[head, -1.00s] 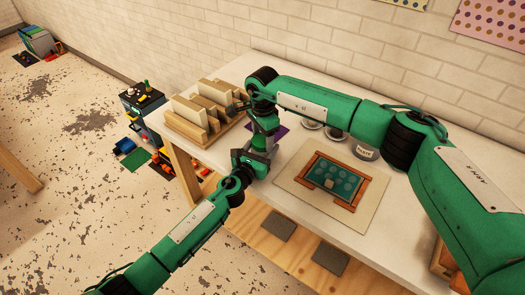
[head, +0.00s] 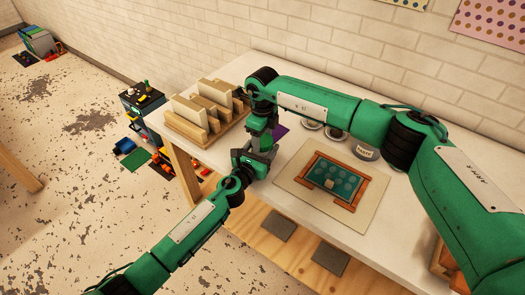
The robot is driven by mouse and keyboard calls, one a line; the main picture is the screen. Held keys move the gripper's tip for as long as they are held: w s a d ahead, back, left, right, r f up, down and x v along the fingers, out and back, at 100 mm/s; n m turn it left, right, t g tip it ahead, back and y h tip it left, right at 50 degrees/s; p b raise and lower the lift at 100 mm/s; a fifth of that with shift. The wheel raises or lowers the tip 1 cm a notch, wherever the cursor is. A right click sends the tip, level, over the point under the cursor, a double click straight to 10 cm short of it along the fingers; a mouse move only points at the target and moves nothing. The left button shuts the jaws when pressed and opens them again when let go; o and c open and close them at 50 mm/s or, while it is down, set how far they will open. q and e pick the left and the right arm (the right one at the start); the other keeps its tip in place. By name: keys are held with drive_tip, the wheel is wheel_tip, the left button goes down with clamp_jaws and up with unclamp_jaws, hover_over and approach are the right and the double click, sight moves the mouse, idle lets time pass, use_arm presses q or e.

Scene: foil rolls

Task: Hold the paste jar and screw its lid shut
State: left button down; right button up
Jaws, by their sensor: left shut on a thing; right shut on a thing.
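My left gripper (head: 262,158) reaches in from the lower left to the table's near-left edge and is shut. My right gripper (head: 264,138) points down from above, just over the left one, and is also shut. The two grippers meet closely. The paste jar and its lid are not clearly visible; the grippers and wrists hide what is between them. I cannot see how the lid sits on the jar.
A wooden rack with upright boards (head: 183,126) stands close left of the grippers. Behind my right forearm are round containers, including a jar (head: 366,153). A board with a wooden-framed green panel (head: 362,207) lies on the white table (head: 285,160). A purple patch (head: 280,131) is beside the grippers.

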drive_tip(key=o, duration=1.2)
wheel_tip(320, 180, up, 12)
drive_tip(key=shift+r, duration=0.1)
use_arm(q)
drive_tip(key=shift+c, duration=1.2)
unclamp_jaws()
drive_tip(key=b+v, duration=0.1)
drive_tip(key=v, duration=1.2)
drive_tip(key=shift+s+a, duration=0.2)
drive_tip(key=shift+s, duration=0.15)
use_arm(e)
drive_tip(key=shift+f, duration=0.6)
